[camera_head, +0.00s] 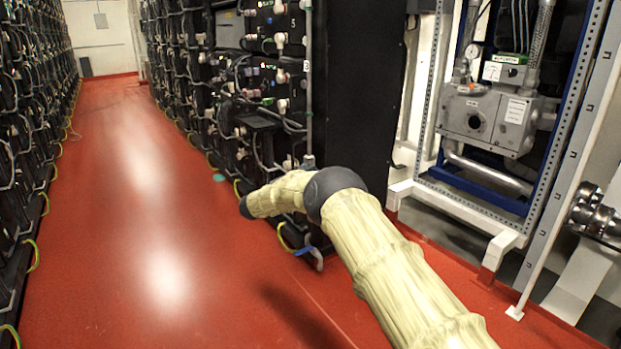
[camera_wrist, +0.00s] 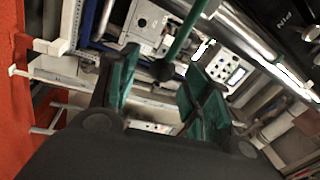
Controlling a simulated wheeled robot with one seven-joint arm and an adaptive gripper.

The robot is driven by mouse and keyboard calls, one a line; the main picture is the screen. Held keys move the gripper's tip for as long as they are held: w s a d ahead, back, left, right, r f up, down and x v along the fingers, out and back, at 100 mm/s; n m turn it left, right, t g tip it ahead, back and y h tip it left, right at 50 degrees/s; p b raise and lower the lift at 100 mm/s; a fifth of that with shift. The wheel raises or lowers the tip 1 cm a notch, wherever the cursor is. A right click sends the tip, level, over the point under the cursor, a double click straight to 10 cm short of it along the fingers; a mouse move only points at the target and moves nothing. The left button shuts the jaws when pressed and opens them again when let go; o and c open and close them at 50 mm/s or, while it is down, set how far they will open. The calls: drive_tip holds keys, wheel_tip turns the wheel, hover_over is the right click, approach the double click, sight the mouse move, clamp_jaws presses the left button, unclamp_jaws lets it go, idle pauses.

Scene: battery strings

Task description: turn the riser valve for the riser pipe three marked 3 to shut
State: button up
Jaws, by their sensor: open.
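My gripper (camera_wrist: 163,85) shows in the wrist view with two green fingers spread apart and nothing between their tips. A dark green bar (camera_wrist: 186,35) ends just beyond the gap between the fingers; I cannot tell whether it is part of a valve. In the head view my arm reaches up from the bottom and bends left, and the gripper is not seen there. A thin grey vertical pipe (camera_head: 308,110) runs down the end of the battery rack, with a small pale tag (camera_head: 306,66) whose mark is too small to read surely. No valve marked 3 can be made out.
Battery racks (camera_head: 240,90) with cables stand beyond my arm, and another row (camera_head: 30,120) lines the left. A grey pump unit (camera_head: 490,115) sits in a white frame at right; the wrist view shows a control panel (camera_wrist: 228,70). The red aisle floor (camera_head: 140,200) is clear.

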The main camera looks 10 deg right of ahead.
drive_tip(key=v, duration=1.1)
drive_tip(key=shift+a+f, duration=0.1)
